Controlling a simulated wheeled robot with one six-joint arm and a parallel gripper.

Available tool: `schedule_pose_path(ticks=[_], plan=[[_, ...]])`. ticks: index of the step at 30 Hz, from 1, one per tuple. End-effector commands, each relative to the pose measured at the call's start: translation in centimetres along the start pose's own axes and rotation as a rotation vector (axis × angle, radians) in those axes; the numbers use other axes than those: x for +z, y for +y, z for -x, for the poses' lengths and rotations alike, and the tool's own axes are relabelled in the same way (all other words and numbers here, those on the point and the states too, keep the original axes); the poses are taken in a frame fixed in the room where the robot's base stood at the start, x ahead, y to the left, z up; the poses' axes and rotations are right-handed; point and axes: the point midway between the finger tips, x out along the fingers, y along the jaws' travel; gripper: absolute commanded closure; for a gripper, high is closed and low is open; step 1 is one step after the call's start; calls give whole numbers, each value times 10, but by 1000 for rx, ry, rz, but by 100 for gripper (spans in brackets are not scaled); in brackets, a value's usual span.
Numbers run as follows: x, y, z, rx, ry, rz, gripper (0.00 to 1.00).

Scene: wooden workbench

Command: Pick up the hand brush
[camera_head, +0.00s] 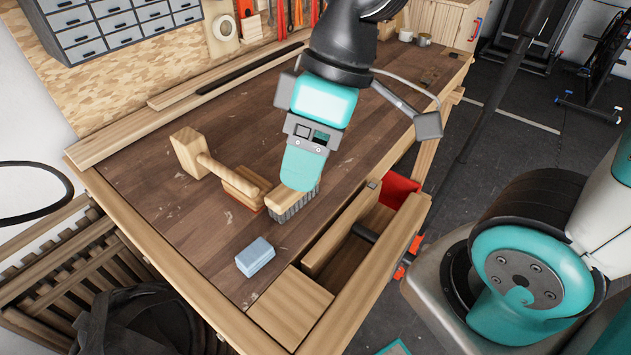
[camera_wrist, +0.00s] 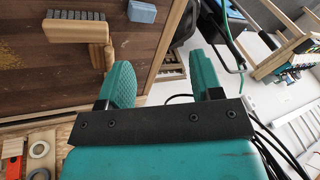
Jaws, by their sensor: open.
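The hand brush (camera_head: 291,203) has a pale wooden body and dark grey bristles. It lies on the workbench (camera_head: 180,220), and my gripper hides part of it in the head view. In the wrist view the brush (camera_wrist: 78,30) is at the upper left, bristles toward the top edge. My gripper (camera_head: 302,172) appears over the brush in the head view. In the wrist view its two teal fingers (camera_wrist: 157,65) are spread with nothing held between them. The brush lies left of the fingers there, not between them.
A wooden mallet (camera_head: 187,153) and a reddish-brown block (camera_head: 240,188) lie left of the brush. A blue block (camera_head: 255,257) lies nearer the front, also in the wrist view (camera_wrist: 141,11). A recessed tray (camera_head: 335,235) borders the right.

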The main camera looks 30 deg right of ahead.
Motion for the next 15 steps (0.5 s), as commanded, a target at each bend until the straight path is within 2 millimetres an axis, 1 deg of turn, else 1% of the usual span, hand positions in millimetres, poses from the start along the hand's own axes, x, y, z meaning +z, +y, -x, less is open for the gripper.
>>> schedule_pose_path(ticks=[1, 2, 3, 5, 6, 9, 12, 15], plan=[[-10, 16, 5, -8, -13, 74, 40], [-15, 26, 6, -13, -19, 138, 40], [-22, 41, 7, -21, -25, 228, 40], [-30, 66, 8, -34, -32, 367, 40], [-33, 82, 7, -45, -34, 458, 40], [-38, 120, 3, -71, -33, 672, 40], [-37, 152, -3, -92, -25, 848, 40], [-34, 173, -8, -107, -15, 971, 40]])
